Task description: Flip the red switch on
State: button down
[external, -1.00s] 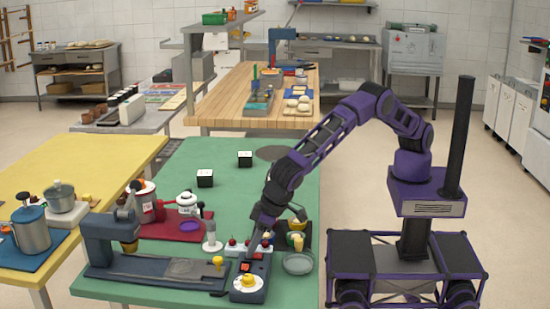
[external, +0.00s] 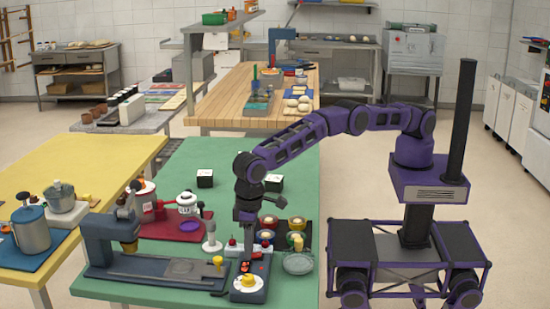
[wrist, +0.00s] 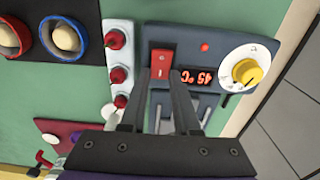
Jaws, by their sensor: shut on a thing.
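The red switch (wrist: 161,72) is a small rocker with a white mark, set in the dark grey top of a control box (external: 262,292). My gripper (wrist: 160,82) points down at the box, with one fingertip on each side of the switch, shut on it. In the external view my gripper (external: 246,262) is upright over the back left of the box and hides most of the switch.
A white strip with several red knobs (wrist: 117,75) stands close beside the box. Round bowls in a dark tray (wrist: 65,38) and a glass dish (external: 298,263) are nearby. A blue-grey machine (external: 110,245) stands to the left on the green table (external: 225,160).

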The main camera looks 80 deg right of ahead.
dwell(0.3)
jog(key=c, duration=0.6)
grip_release()
jog(key=shift+c, duration=0.2)
jog(key=shift+r, duration=0.1)
notch_tip(320, 180, up, 12)
jog(key=shift+s, duration=0.2)
